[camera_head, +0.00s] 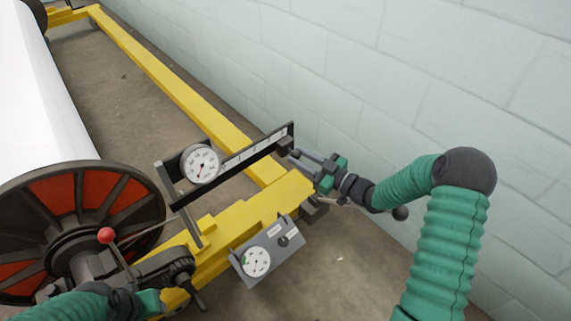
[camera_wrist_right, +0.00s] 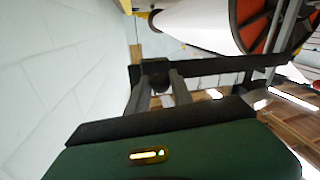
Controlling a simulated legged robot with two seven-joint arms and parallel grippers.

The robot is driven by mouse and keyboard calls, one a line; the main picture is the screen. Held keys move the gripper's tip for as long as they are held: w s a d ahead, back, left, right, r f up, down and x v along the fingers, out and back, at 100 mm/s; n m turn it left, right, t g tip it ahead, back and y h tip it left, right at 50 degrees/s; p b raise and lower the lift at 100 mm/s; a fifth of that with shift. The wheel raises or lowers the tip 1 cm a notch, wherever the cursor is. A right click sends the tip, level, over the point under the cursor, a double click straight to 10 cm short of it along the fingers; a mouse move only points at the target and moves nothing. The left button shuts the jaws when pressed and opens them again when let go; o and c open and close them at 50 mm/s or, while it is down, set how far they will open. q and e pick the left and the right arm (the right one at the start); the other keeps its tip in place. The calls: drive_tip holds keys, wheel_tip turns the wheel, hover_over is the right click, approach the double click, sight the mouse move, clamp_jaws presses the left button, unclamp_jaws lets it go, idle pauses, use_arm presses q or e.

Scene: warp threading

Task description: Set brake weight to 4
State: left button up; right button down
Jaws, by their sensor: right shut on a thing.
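The dark brake weight (camera_head: 284,146) sits near the right, upper end of the black scale beam (camera_head: 240,160), which has pale markings I cannot read. My right gripper (camera_head: 296,154) reaches it from the right and is shut on it. In the right wrist view the two fingers (camera_wrist_right: 161,88) close around the dark weight (camera_wrist_right: 159,75), with the beam (camera_wrist_right: 215,66) running behind. A round white dial (camera_head: 201,165) stands at the beam's left end. My left gripper (camera_head: 150,302) is at the bottom left by the dark lever mechanism; its fingers are not clear.
A grey box with a second dial (camera_head: 256,261) is mounted on the yellow frame (camera_head: 225,238) below the beam. A red-knobbed lever (camera_head: 106,235) stands before the large red-and-black wheel (camera_head: 75,205). A pale block wall (camera_head: 430,80) rises behind the right arm.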

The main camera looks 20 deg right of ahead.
drive_tip(key=shift+w+d+r, duration=0.1)
drive_tip(key=shift+d, duration=0.1)
drive_tip(key=c, duration=1.4)
unclamp_jaws()
drive_tip(key=shift+d, duration=0.1)
drive_tip(key=shift+c, duration=0.2)
drive_tip(key=o, duration=0.3)
drive_tip(key=shift+d, duration=0.1)
